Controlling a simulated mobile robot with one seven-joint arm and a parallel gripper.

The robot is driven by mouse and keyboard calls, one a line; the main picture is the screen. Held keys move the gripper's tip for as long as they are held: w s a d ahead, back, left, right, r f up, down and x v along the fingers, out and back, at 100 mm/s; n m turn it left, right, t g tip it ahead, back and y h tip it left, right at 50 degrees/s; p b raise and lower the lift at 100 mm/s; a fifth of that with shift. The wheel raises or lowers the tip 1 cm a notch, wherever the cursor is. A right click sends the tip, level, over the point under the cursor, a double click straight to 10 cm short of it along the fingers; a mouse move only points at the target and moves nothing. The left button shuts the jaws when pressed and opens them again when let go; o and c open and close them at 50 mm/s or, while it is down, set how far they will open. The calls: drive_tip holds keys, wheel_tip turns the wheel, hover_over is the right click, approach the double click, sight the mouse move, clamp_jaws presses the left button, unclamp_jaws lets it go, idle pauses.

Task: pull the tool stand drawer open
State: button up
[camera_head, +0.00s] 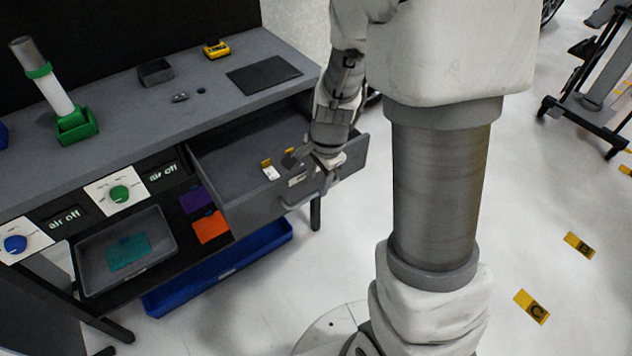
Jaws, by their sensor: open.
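The tool stand (205,105) is a grey workbench at the left. Its grey drawer (235,160) is pulled out well past the bench front, and I can see into it. Small yellow and white items (269,170) lie inside. A bar handle (305,199) runs along the drawer's front. My gripper (325,180) is open at the drawer front, pointing down by the right part of the handle. My wrist hides part of the front's top edge. I cannot tell whether the fingers touch the handle.
A blue bin (215,270) lies below the drawer, and a grey tray (125,250) sits on the lower shelf. A green-based cylinder (55,95) stands on the bench. The floor (560,200) to the right is mostly clear, with yellow markers and a wheeled stand (590,110).

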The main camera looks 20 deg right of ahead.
wheel_tip(320, 180, up, 14)
drive_tip(key=s+p, duration=0.2)
drive_tip(key=p, duration=0.2)
drive_tip(key=shift+s+d+f, duration=0.15)
drive_tip(key=shift+s+d, duration=0.05)
drive_tip(key=shift+d, duration=0.2)
drive_tip(key=s+a+r+n+t+p, duration=0.1)
drive_tip(key=s+r+n+p, duration=0.3)
drive_tip(key=r, duration=0.5)
drive_tip(key=s+a+r+n+t+p, duration=0.1)
drive_tip(key=s+r+n+t+p, duration=0.1)
drive_tip(key=s+r+n, duration=0.7)
drive_tip(key=shift+a+r+n+t+h+p, duration=0.3)
drive_tip(key=shift+r+n+p, duration=0.3)
drive_tip(key=shift+r+p, duration=0.25)
drive_tip(key=shift+d, duration=0.3)
drive_tip(key=shift+w, duration=0.1)
